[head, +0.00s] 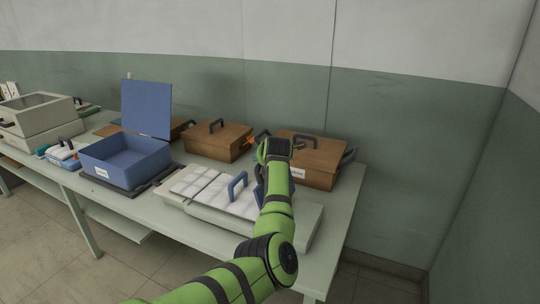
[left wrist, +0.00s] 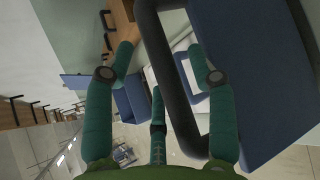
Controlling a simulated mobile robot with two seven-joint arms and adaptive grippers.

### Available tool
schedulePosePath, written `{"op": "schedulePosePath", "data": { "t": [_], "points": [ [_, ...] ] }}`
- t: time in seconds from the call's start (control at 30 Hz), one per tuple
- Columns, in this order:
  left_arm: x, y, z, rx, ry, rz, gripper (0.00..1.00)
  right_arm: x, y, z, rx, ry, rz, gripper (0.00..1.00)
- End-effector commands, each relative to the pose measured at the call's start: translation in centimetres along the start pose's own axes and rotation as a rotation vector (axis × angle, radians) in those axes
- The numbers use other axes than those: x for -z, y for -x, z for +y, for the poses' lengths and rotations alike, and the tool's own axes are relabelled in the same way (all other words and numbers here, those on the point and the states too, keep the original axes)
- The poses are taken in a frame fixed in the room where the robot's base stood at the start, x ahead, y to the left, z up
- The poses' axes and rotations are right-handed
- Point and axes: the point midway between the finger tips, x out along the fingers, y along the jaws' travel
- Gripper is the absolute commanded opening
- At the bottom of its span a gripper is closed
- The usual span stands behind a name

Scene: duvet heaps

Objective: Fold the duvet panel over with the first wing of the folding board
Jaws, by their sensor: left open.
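The white quilted duvet panel (head: 196,182) lies flat on the pale folding board (head: 303,230) on the table. A blue handle (head: 237,186) stands up from the board, left of my arm. A second blue part shows beside my forearm, mostly hidden by it. My left gripper (head: 272,152) is above the board's back right side. In the left wrist view its teal fingers (left wrist: 160,55) are spread with nothing clamped. Whether a finger touches the loop is unclear. My right gripper is out of view.
Wooden boxes with dark handles (head: 312,158) (head: 218,141) stand behind the board, close to my gripper. An open blue box (head: 125,160) stands left on a dark mat. Grey cases (head: 38,115) are farther left. The table's right end (head: 345,205) is bare.

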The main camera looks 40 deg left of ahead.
Motion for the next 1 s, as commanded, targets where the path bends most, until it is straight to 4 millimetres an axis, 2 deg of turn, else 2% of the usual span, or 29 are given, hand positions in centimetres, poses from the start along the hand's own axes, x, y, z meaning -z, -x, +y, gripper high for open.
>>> {"op": "schedulePosePath", "data": {
  "t": [0.4, 0.6, 0.77, 1.0],
  "points": [
    [0.1, 6.7, -0.1, 0.0, 0.0, -0.001, 0.56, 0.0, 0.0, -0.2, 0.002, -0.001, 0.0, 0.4],
    [0.1, 9.3, -0.1, 0.001, -0.002, -0.001, 0.56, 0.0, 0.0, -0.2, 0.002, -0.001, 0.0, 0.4],
    [0.1, 10.1, 0.0, 0.001, -0.003, 0.001, 0.56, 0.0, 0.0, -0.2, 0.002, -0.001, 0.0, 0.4],
    [0.1, 10.2, 0.0, 0.001, -0.003, 0.001, 0.56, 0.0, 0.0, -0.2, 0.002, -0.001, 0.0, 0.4]
  ]
}}
